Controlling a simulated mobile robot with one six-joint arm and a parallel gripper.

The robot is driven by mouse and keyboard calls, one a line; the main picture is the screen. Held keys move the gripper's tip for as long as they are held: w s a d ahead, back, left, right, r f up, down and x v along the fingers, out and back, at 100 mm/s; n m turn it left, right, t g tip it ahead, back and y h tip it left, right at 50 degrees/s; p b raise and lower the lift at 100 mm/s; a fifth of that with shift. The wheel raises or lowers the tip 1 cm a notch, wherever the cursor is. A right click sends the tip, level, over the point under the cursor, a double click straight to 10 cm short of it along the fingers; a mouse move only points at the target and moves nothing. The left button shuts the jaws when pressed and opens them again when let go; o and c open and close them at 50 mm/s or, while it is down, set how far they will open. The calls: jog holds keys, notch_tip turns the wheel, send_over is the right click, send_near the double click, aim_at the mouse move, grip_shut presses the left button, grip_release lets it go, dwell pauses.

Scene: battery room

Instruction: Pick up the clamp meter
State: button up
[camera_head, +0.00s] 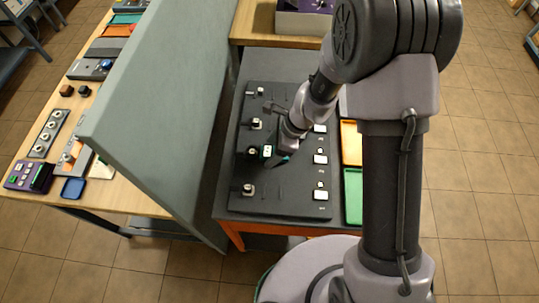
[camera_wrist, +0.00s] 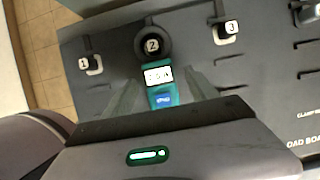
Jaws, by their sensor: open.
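The clamp meter (camera_wrist: 159,75) is a teal body with a lit display, a blue button and a black ring jaw at its top. It hangs at the post marked 2 on the dark board in the wrist view. It also shows small in the head view (camera_head: 267,151), beside my gripper (camera_head: 281,158). In the wrist view my gripper (camera_wrist: 163,92) is open, with one blurred grey finger on each side of the meter's body. I cannot tell whether either finger touches it. The meter's lower end is hidden behind my wrist.
The dark board (camera_head: 285,205) has more hooks, including those marked 1 (camera_wrist: 92,64) and 3 (camera_wrist: 228,32). A tall grey-green partition (camera_head: 165,100) stands close on the left. Orange (camera_head: 351,143) and green (camera_head: 353,195) trays lie to the right. A wooden bench (camera_head: 140,190) with devices is beyond the partition.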

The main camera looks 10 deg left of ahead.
jog(key=shift+a+f, duration=0.15)
jog(key=shift+f, duration=0.15)
jog(key=shift+r, duration=0.15)
jog(key=c, duration=1.4)
grip_shut()
jog(key=shift+r, duration=0.1)
